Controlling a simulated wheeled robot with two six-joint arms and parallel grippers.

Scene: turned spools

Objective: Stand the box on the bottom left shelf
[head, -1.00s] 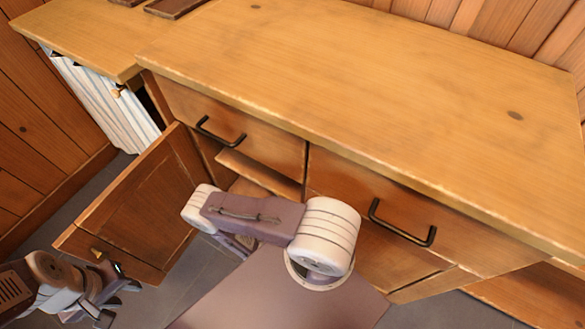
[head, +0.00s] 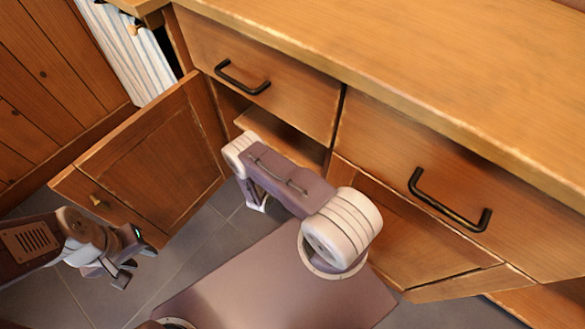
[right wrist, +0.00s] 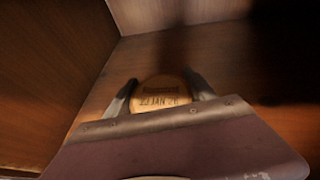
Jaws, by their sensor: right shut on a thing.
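The box (right wrist: 160,92) shows in the right wrist view as a small tan, rounded thing with dark date lettering. My right gripper (right wrist: 160,88) is shut on it, one finger on each side. They are inside a wooden compartment, over a brown board (right wrist: 150,58); I cannot tell whether the box touches it. In the head view my right arm reaches into the left cabinet opening, and its gripper and the box are hidden. My left gripper (head: 136,264) is empty, its fingers apart, in front of the open door.
The left cabinet door (head: 160,160) stands open to the left. A drawer (head: 265,70) with a black handle is above the opening. Another drawer (head: 420,170) is to the right, above a slightly open door (head: 470,283). A side wall (right wrist: 50,70) bounds the compartment on the left.

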